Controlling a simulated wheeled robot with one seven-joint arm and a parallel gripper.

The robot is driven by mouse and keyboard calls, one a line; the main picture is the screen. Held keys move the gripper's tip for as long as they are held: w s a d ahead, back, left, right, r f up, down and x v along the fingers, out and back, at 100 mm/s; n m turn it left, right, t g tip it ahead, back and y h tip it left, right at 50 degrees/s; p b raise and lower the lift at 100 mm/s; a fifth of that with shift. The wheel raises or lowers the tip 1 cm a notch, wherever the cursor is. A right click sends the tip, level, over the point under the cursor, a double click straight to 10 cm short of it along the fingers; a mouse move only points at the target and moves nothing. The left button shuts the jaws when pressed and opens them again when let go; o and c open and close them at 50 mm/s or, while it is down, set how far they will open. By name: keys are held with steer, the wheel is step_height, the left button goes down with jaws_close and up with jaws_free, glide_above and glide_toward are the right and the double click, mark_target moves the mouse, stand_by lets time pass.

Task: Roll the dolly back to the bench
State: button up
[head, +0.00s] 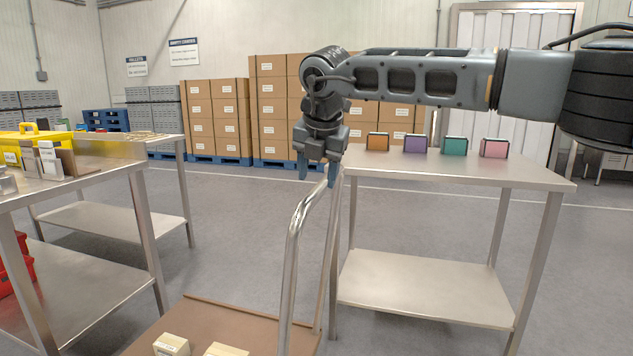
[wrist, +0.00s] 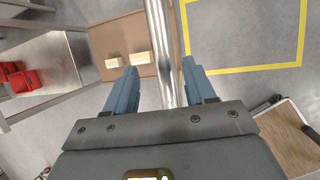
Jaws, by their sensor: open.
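The dolly has a brown deck (head: 240,322) and a bent metal push handle (head: 294,245). Two pale wooden blocks (head: 171,345) lie on the deck. My gripper (head: 317,178) points down at the top of the handle. In the wrist view, my gripper (wrist: 160,68) is open, with the handle bar (wrist: 163,60) running between its blue fingers. Whether a finger touches the bar cannot be told. A steel bench (head: 460,170) stands just right of the dolly, and another bench (head: 95,172) stands to the left.
Coloured boxes (head: 413,144) stand on the right bench. The left bench carries a yellow case (head: 38,138), with red bins (wrist: 22,78) on its lower shelf. A yellow floor outline (wrist: 242,69) marks clear floor beside the handle. A brown-topped object (wrist: 290,140) lies nearby. Stacked cartons (head: 215,115) stand behind.

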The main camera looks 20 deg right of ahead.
steer(key=v, duration=0.4)
steer(key=shift+r, duration=0.15)
